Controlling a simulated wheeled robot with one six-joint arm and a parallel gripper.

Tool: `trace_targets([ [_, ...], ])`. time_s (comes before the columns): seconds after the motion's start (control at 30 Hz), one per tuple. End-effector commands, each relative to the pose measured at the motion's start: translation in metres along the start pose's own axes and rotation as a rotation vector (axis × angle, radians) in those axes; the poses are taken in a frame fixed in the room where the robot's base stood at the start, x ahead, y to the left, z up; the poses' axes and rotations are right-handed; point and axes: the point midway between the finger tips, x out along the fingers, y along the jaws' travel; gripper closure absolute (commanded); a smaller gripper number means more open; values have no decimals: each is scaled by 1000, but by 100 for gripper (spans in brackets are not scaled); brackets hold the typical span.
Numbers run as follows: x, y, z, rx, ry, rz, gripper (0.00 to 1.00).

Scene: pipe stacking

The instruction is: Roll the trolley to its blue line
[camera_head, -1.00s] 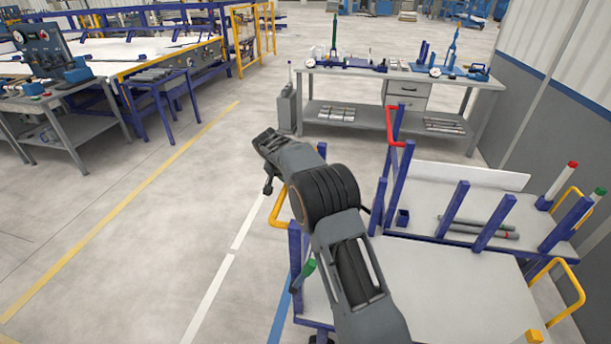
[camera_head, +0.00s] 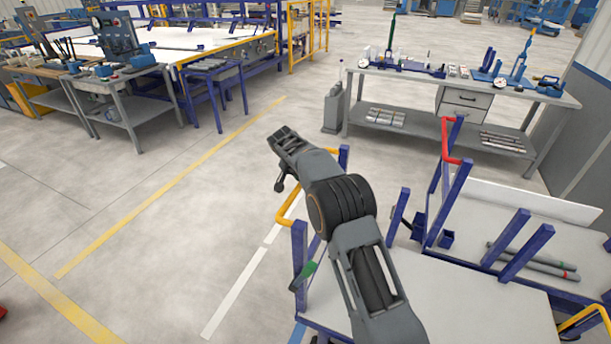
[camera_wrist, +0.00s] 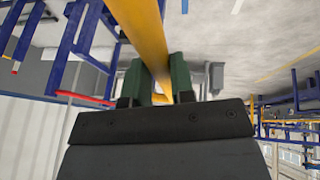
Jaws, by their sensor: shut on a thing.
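My gripper (camera_wrist: 162,82) is shut on a yellow handle (camera_wrist: 143,32); its dark green fingers sit on either side of the bar in the wrist view. In the head view the near trolley (camera_head: 470,312) has a pale top, blue posts and a yellow handle (camera_head: 290,213) at its left end. My arm crosses in front of the trolley and hides part of it; the fingers cannot be made out there. A short piece of blue line (camera_head: 298,334) shows on the floor at the bottom, beside the trolley's left edge; the rest is out of view or covered.
Another rack with a red handle (camera_head: 445,140) and grey pipes (camera_head: 535,262) stands just behind, at the right. A grey workbench (camera_head: 450,125) is farther back. Open floor lies to the left, with a white line (camera_head: 235,292) and a yellow line (camera_head: 180,182).

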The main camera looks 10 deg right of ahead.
Motion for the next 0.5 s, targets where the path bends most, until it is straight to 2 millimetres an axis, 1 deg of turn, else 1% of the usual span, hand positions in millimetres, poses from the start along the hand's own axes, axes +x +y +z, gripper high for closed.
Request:
trace_targets([
  [0.27,1,1,0,2,-4,1,100],
  [0.3,1,2,0,2,-4,2,76],
  [0.5,1,1,0,2,-3,1,57],
])
